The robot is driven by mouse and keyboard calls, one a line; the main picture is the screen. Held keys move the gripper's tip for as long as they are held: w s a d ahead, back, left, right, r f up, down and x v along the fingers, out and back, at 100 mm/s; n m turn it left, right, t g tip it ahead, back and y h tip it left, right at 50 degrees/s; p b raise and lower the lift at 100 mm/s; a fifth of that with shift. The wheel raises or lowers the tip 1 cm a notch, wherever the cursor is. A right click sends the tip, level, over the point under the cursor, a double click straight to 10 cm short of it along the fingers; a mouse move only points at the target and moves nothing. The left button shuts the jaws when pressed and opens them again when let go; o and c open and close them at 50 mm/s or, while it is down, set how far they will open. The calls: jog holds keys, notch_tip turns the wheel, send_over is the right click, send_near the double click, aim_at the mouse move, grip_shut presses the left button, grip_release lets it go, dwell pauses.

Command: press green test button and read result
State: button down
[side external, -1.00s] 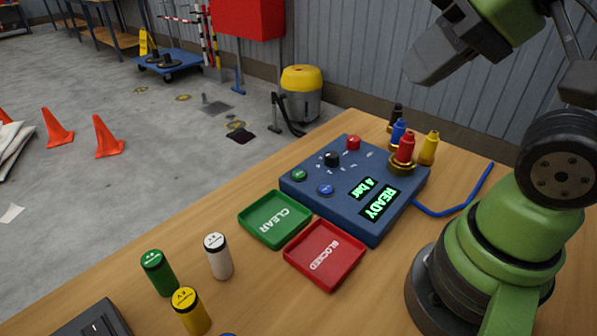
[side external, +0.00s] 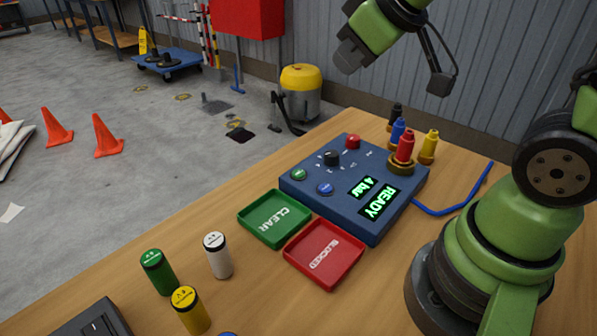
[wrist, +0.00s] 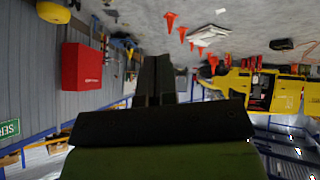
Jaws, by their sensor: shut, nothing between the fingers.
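The blue test box (side external: 352,205) sits on the wooden table, its display (side external: 379,201) reading "READY" and "4 bar". The green button (side external: 299,174) is at the box's left corner. A blue button (side external: 325,189), a black knob (side external: 332,158) and a red button (side external: 353,142) are also on its top. A red nozzle-like piece (side external: 404,147) stands in a brass ring on the box. My gripper (side external: 346,60) is high above and behind the box, apart from everything. In the wrist view my gripper (wrist: 155,72) is shut and empty, facing the room rather than the box.
A green "CLEAR" tray (side external: 247,228) and a red "BLOCKED" tray (side external: 297,262) lie in front of the box. Green (side external: 158,273), white (side external: 218,256) and yellow (side external: 191,311) cylinders stand nearer. Blue, black and yellow pieces (side external: 429,147) stand behind the box.

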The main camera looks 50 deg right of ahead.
jog(key=w+d+f+n, duration=0.1)
jog(key=w+f+n, duration=0.4)
jog(key=w+f, duration=0.1)
jog(key=n+y, duration=0.3)
jog(key=n, duration=0.2)
send_over(298, 174)
notch_tip(298, 174, down, 7)
jog(key=shift+r+t, duration=0.15)
jog(key=shift+t, duration=0.25)
jog(key=shift+f, duration=4.4)
jog(key=shift+f, duration=0.1)
jog(key=shift+f, duration=0.3)
